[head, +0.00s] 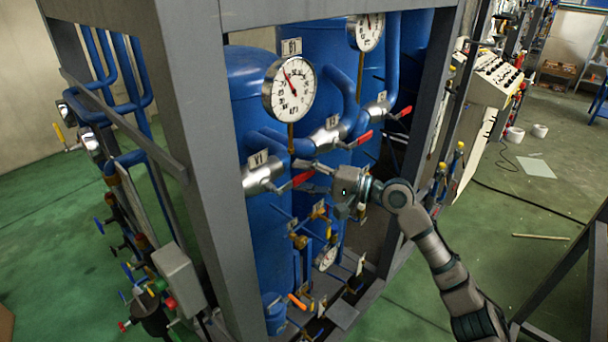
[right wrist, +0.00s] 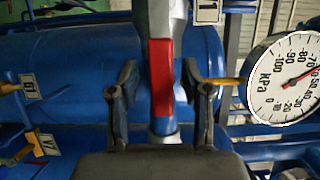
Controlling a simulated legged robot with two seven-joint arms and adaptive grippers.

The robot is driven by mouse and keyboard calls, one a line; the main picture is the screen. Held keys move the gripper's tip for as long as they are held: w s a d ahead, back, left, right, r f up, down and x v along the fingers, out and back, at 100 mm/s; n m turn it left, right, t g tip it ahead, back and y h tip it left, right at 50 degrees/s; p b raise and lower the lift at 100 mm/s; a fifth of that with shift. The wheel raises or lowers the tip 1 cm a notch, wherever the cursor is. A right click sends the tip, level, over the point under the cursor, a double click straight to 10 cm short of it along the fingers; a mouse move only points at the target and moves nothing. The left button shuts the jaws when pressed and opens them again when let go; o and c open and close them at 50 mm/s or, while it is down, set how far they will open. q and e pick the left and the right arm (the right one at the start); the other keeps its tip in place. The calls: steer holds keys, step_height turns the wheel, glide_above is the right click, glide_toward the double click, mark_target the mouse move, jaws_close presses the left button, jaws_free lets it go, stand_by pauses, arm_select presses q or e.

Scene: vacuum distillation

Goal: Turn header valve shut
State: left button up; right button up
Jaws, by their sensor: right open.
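A silver valve (head: 262,178) with a plate that looks like V1 sits on a blue pipe in front of the blue tanks. Its red lever (head: 296,181) slants up to the right. My right gripper (head: 308,176) is at the lever's free end. In the right wrist view the red lever (right wrist: 161,78) lies lengthwise between the two open fingers of my right gripper (right wrist: 165,90), with a gap visible on each side. I cannot tell how deep the lever is between them. My left gripper is out of view.
Two similar valves with red levers (head: 360,138) (head: 404,112) sit farther back. A round gauge (head: 288,88) stands above the first valve and shows in the right wrist view (right wrist: 285,80). A grey frame post (head: 200,130) stands left of the valve. Small piping lies below.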

steer(key=shift+d, duration=0.1)
jaws_close()
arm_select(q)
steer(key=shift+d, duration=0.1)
